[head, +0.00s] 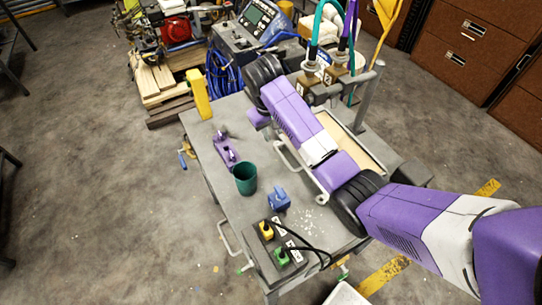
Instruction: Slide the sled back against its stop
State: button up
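A pale, flat panel in a light metal frame (357,151) lies on the right side of the grey bench (207,137), partly behind my purple arm. It may be the sled, but I cannot tell for sure. A light U-shaped bar (287,158) shows at its left. No stop can be made out; the arm hides much of this area. My arm reaches across the bench from the lower right. A purple part of my wrist end (258,117) shows above the far part of the bench. My gripper's fingers cannot be made out, nor what they touch.
On the bench are a yellow upright block (199,94), a purple fixture (226,152), a green cup (246,179), a blue block (279,199) and a box with yellow and green plugs (267,258). A post (369,98) and hose fittings (310,84) rise behind the arm.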

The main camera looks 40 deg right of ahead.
aim_at(282, 155)
jog(key=shift+g, duration=0.7)
jog(key=s+f, duration=0.1)
jog(key=f, duration=0.1)
jog(key=s+f, duration=0.1)
jog(key=f, duration=0.2)
jog(key=s+f+p, duration=0.1)
jog(key=f, duration=0.2)
jog(key=shift+s+d, duration=0.15)
jog(key=shift+d, duration=0.2)
grip_shut()
dwell(0.5)
